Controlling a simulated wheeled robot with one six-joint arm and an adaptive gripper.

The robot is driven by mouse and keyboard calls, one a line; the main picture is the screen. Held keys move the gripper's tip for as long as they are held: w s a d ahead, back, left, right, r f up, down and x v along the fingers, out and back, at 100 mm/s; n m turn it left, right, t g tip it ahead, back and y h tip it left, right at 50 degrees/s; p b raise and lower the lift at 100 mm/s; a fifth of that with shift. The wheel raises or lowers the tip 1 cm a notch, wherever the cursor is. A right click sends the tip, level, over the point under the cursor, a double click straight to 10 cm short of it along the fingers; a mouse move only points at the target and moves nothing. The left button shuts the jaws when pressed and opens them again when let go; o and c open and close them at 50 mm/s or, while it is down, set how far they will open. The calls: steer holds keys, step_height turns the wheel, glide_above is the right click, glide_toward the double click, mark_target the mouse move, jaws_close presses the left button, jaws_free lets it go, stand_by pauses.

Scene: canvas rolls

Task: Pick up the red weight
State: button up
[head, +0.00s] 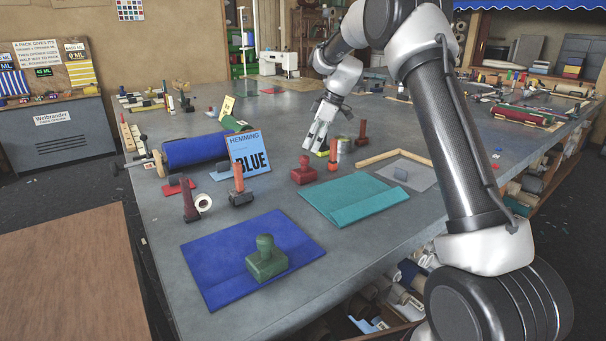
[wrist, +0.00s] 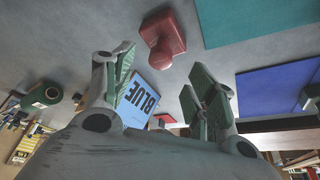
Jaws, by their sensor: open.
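The red weight (head: 303,171), a block with a rounded knob, stands on the grey table left of the teal cloth. It also shows in the wrist view (wrist: 162,48), upper middle, beyond the gap between my fingertips. My gripper (head: 315,147) is open and empty, above the table and behind the weight in the head view. In the wrist view its green-padded fingers (wrist: 160,75) are spread wide, and neither appears to touch the weight.
A teal folded cloth (head: 350,201) lies right of the weight. A blue cloth (head: 211,266) bears a green weight (head: 266,259). An orange-handled tool (head: 333,155) stands close right of the red weight. A blue card (head: 248,152) stands to its left. Bare table lies in front of it.

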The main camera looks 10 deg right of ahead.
mark_target(305, 156)
steer(key=x, duration=0.7)
steer(key=shift+a+f, duration=0.1)
steer(key=shift+a, duration=0.15)
steer(key=c, duration=1.1)
